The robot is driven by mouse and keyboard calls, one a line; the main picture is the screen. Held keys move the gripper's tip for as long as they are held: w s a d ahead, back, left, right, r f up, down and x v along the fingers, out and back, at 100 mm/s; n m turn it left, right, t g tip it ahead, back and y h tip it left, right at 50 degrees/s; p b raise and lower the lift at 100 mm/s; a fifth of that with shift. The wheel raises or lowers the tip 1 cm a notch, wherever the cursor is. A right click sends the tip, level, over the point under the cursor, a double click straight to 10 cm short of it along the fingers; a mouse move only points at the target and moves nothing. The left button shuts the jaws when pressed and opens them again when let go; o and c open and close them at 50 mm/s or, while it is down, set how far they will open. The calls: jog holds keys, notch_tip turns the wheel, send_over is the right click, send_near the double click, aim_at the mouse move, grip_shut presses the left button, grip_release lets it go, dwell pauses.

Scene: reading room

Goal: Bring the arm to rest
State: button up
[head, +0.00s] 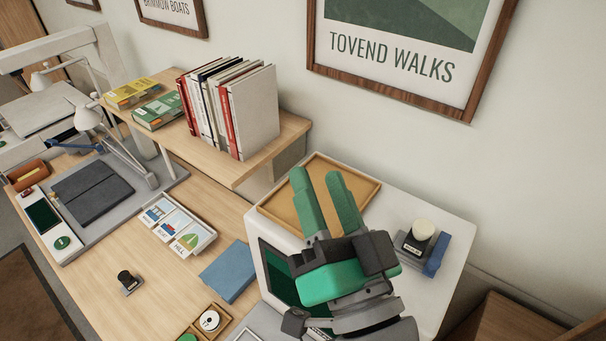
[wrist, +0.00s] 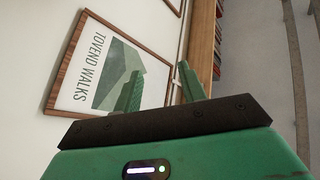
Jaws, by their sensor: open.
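My gripper (head: 322,190) is raised in front of the white cabinet at the right of the desk, with its two green fingers pointing up and away. The fingers stand apart with nothing between them. In the wrist view my gripper (wrist: 160,88) also shows both fingers apart and empty, with the framed "Tovend Walks" poster (wrist: 100,65) on the wall behind them. My arm enters from the bottom of the head view and hides part of the cabinet top and front.
Upright books (head: 253,112) stand on the raised shelf (head: 285,140). A blue book (head: 229,271) and a card holder (head: 193,207) lie on the desk (head: 160,262).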

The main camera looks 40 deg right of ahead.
jog(key=w+a+r+n+t+y+p, duration=0.1)
jog(key=a+r+n+t+y+p, duration=0.1)
jog(key=a+r+n+y, duration=0.3)
jog(key=w+a+r+n+t+y+p, duration=0.2)
jog(key=a+r+n, duration=0.4)
jog(key=a+r, duration=0.8)
jog(key=a+y+p, duration=0.1)
jog(key=a+y, duration=0.1)
jog(key=a, duration=0.1)
jog(key=shift+w+a+n+t+y, duration=0.3)
jog(key=shift+a+n+t+y, duration=0.05)
jog(key=shift+n+t+y, duration=0.05)
